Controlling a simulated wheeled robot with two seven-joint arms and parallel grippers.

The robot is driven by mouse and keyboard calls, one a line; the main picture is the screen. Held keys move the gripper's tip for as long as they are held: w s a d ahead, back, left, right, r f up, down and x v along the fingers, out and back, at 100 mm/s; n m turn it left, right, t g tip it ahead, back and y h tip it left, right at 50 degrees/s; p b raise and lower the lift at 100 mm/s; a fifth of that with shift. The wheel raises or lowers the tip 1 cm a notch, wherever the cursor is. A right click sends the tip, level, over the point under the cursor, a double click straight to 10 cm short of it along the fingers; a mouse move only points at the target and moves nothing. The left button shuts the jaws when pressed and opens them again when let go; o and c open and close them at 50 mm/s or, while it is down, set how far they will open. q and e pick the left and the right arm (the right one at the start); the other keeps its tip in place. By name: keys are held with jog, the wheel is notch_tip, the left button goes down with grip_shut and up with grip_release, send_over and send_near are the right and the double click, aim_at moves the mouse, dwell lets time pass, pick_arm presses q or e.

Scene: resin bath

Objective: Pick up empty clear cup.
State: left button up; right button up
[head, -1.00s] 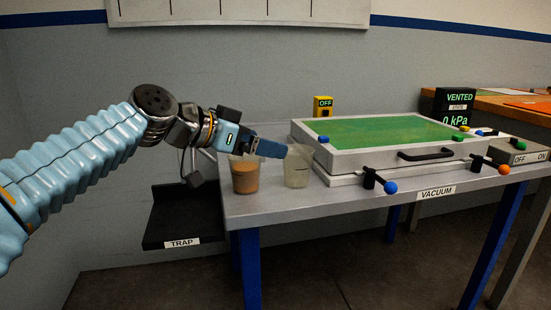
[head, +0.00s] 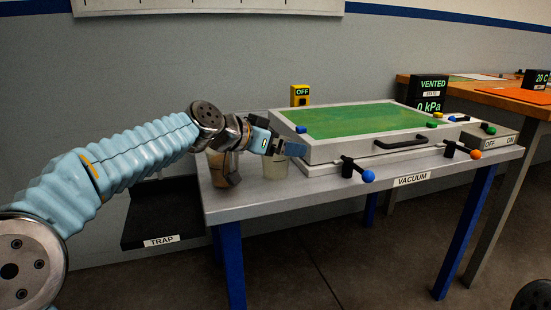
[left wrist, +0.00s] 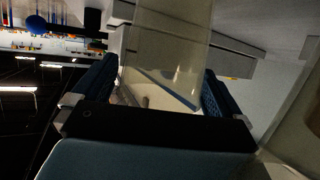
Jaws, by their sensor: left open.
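The empty clear cup (head: 276,170) stands upright on the left end of the grey table (head: 330,193), partly hidden by my left gripper (head: 288,149). In the left wrist view the clear cup (left wrist: 165,45) lies between the two fingers of my left gripper (left wrist: 158,88). The fingers are open, one on each side of it, and I see a gap at least on the left finger's lower side. Whether either finger touches the cup I cannot tell. A second cup with brown contents (head: 217,172) stands just left of it, partly behind my left wrist. My right gripper is not in view.
The vacuum chamber (head: 330,152) with a green top stands right of the clear cup. A blue-knobbed valve (head: 367,176) and an orange-knobbed valve (head: 475,154) stick out in front. The black trap shelf (head: 150,222) is lower left. The table's front strip is clear.

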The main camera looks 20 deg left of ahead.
pick_arm(q)
jog(key=shift+w+d+f, duration=0.1)
jog(key=shift+w, duration=0.1)
jog(key=c, duration=0.9)
jog(key=shift+c, duration=0.2)
